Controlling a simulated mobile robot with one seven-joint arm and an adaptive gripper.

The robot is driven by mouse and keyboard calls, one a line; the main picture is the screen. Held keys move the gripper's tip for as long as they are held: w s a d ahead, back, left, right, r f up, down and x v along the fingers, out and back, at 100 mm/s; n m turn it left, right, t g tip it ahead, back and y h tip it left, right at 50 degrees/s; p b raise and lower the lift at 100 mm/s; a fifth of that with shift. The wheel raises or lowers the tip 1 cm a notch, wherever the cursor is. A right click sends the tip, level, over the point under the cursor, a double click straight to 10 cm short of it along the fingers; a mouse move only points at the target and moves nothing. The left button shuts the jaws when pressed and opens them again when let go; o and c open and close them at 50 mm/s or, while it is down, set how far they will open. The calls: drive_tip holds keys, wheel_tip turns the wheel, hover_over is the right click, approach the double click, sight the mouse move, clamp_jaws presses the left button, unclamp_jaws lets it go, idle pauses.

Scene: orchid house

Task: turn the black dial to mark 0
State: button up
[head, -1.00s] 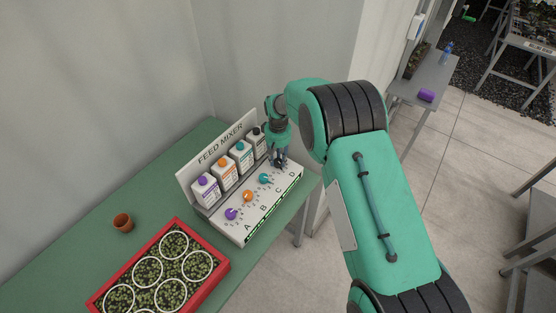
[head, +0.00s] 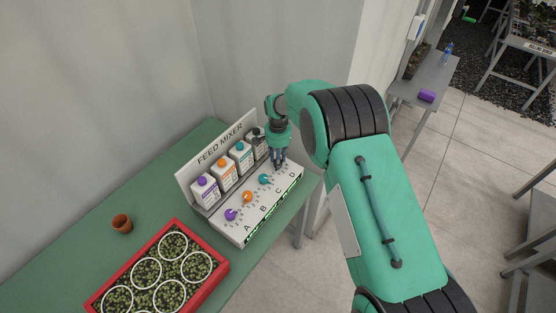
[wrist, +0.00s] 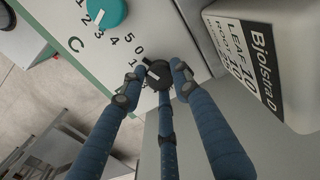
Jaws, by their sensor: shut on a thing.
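The feed mixer (head: 262,210) is a white sloped panel with dials lettered A to D. The black dial (wrist: 158,74) is at its D end, with a pale pointer bar on top and printed numbers beside it. I cannot tell for certain which mark the pointer faces. My gripper (head: 279,165) is over the dial in the head view and mostly hides it. In the wrist view the blue fingers of my gripper (wrist: 155,90) close around the black dial, with fingertips on several sides of it.
Purple (head: 231,214), orange (head: 247,196) and teal (head: 263,179) dials sit along the same panel. Cartons, including an orange-capped one (head: 224,168), stand behind the dials. A red tray (head: 222,271) of plants and a small pot (head: 122,223) are on the green bench (head: 75,265).

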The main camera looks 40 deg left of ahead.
drive_tip(key=shift+r+m, duration=0.15)
drive_tip(key=shift+m, duration=0.65)
drive_tip(key=shift+w+a, duration=0.1)
drive_tip(key=o, duration=1.2)
drive_tip(key=shift+r, duration=5.9)
drive_tip(key=shift+r, duration=0.1)
